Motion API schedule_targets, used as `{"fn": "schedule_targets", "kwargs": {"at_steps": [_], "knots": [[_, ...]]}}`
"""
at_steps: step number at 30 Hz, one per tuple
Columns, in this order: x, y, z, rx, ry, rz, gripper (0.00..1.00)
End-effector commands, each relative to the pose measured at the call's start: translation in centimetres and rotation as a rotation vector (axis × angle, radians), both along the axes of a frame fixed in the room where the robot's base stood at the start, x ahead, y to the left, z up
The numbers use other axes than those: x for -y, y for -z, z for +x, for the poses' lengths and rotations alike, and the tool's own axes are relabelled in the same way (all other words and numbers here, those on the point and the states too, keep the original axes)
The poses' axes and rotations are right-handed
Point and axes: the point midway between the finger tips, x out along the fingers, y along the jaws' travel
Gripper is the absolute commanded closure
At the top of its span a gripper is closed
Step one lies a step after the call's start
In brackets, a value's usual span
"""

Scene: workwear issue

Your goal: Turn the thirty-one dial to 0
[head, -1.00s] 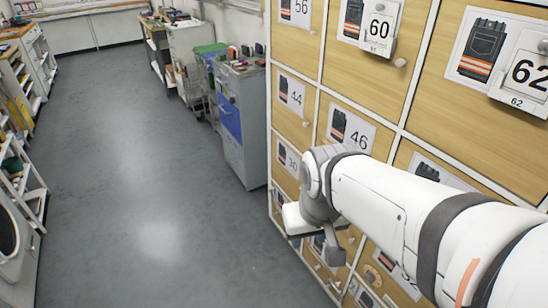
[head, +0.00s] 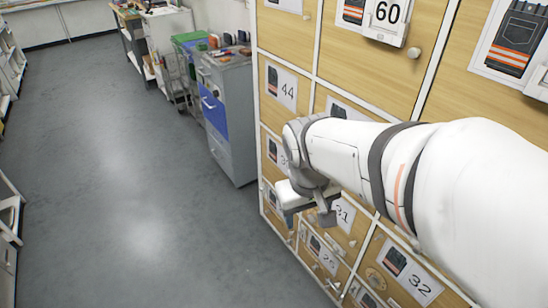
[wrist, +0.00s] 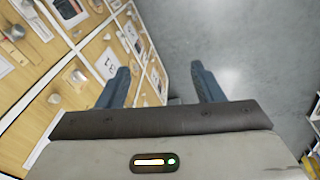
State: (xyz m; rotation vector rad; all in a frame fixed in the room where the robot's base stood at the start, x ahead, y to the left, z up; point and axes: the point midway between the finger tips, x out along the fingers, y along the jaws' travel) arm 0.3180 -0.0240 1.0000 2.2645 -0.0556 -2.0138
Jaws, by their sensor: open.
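The 31 label (head: 343,213) is on a wooden door low in the cabinet, partly behind my arm. In the wrist view the 31 label (wrist: 108,62) appears rotated, left of the fingers. A small round metal knob (wrist: 75,75) shows near it; I cannot tell whether it is the thirty-one dial, nor read any setting. My gripper (head: 308,214) is in front of the lower doors, pointing down beside the 31 label. In the wrist view my gripper (wrist: 160,78) has its two blue fingers apart with nothing between them.
Neighbouring doors carry a 44 label (head: 281,88), a 32 label (head: 410,278) and a 60 plate (head: 388,14), with protruding knobs. A grey cabinet with a blue drawer (head: 214,112) stands beyond. The grey floor (head: 120,200) to the left is clear.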

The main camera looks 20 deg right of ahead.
Motion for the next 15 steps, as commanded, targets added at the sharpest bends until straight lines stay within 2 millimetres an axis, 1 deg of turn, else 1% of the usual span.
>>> {"fn": "schedule_targets", "kwargs": {"at_steps": [1, 8, 14, 15], "knots": [[0.7, 2.3, 0.8, -0.053, -0.019, -0.045, 0.39], [5.0, 9.3, 5.6, -0.284, -0.137, -0.312, 0.39], [8.3, 15.7, 10.7, -0.456, -0.255, -0.556, 0.39], [8.9, 17.1, 11.7, -0.485, -0.280, -0.607, 0.39]]}}
